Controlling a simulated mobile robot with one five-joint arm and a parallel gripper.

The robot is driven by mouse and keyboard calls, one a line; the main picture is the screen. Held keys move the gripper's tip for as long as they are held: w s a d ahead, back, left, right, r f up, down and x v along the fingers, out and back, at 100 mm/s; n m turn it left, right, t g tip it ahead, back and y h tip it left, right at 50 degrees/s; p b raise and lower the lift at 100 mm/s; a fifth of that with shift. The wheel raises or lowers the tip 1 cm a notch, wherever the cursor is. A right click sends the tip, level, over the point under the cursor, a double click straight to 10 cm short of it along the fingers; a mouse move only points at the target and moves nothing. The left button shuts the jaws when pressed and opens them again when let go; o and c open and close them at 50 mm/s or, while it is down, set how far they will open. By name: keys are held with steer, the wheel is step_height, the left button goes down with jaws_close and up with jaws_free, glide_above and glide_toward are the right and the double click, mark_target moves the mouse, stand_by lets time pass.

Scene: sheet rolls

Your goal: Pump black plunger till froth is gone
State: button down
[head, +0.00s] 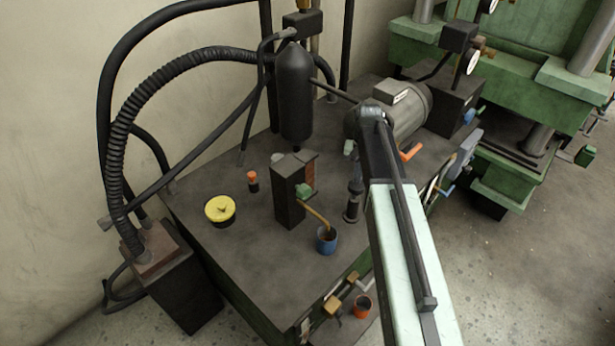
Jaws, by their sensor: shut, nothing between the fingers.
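The black plunger (352,205) stands upright on the dark bench top, just left of my arm. My gripper (356,178) points down from the end of my arm and looks shut and empty. It is right over the plunger's top; I cannot tell whether they touch. A dark block (289,193) stands left of the plunger, with a brass-coloured spout (315,214) slanting down to a blue cup (326,243). The cup's inside looks dark, and froth cannot be made out at this size.
A yellow-topped pot (220,209) and a small orange-capped bottle (252,181) stand on the bench's left. A black cylinder (296,92) rises at the back, near a grey motor (408,110). An orange cup (362,306) sits below the front edge. The front-left bench top is clear.

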stand_by(0.4)
step_height(320, 180, up, 6)
steer(key=p, duration=0.6)
steer(key=shift+f, duration=0.1)
steer(key=s+f+n+b, duration=0.1)
steer(key=s+f+b, duration=0.2)
steer(key=s, duration=0.5)
steer(key=s+a+f+n+b, duration=0.1)
steer(key=s+f+n+b, duration=0.1)
steer(key=s, duration=0.6)
steer(key=shift+s+a+f+b, duration=0.3)
steer(key=shift+f+b, duration=0.4)
steer(key=shift+b, duration=0.15)
